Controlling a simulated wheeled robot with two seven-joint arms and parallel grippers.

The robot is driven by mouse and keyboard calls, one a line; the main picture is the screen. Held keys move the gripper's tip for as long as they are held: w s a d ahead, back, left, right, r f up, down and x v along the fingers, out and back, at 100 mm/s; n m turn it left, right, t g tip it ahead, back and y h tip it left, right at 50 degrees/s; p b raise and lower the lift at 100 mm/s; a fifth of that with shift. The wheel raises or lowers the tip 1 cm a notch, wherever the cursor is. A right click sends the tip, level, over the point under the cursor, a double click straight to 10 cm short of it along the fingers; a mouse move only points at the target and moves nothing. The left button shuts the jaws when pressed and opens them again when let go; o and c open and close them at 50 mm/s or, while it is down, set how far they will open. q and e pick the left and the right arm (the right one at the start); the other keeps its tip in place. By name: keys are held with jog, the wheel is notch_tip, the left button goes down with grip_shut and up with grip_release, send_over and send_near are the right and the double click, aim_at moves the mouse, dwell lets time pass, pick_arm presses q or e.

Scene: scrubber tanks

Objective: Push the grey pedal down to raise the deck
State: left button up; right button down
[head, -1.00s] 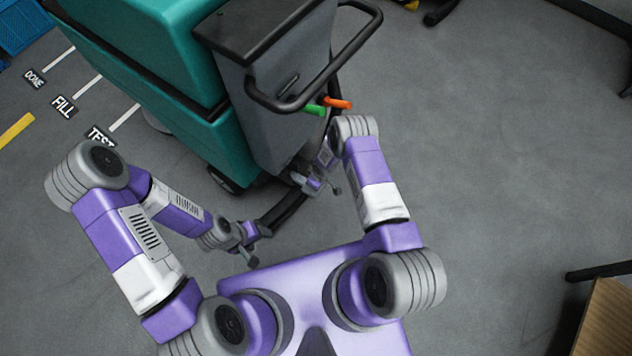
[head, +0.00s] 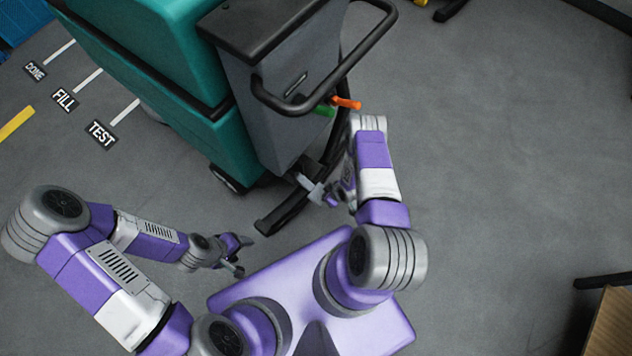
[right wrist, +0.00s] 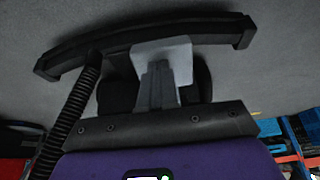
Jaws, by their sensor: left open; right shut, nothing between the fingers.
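The grey pedal (head: 306,182) is a light grey plate low at the rear of the teal scrubber (head: 170,60), above a black curved bar (head: 275,215) close to the floor. My right gripper (head: 329,197) is at the pedal's outer end in the head view, partly hidden by its own wrist. In the right wrist view the pedal (right wrist: 165,47) is a pale block, and my shut, empty right gripper (right wrist: 158,85) overlaps it. I cannot tell whether they touch. My left gripper (head: 241,256) is open and empty, left of the pedal, away from the machine.
A black loop handle (head: 375,50) juts from the scrubber above my right arm, with a green lever (head: 325,110) and an orange lever (head: 346,103) under it. A ribbed black hose (right wrist: 75,115) runs beside the right gripper. A wooden surface (head: 612,325) stands at lower right.

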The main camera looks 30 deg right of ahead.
pick_arm(q)
jog(key=shift+w+f+b, duration=0.5)
jog(key=shift+f, duration=0.1)
pick_arm(e)
jog(key=shift+s+f, duration=0.1)
jog(key=shift+f, duration=0.8)
jog(key=shift+s, duration=0.1)
pick_arm(q)
notch_tip(320, 180, up, 7)
jog(key=p, duration=0.6)
jog(key=shift+d+p, duration=0.15)
jog(key=shift+p, duration=0.25)
pick_arm(e)
jog(key=s+d+f+v, duration=0.1)
jog(key=s+v, duration=0.1)
jog(key=v, duration=1.1)
jog(key=shift+r, duration=0.2)
pick_arm(q)
jog(key=shift+s+f, duration=0.1)
pick_arm(e)
jog(key=shift+s, duration=0.15)
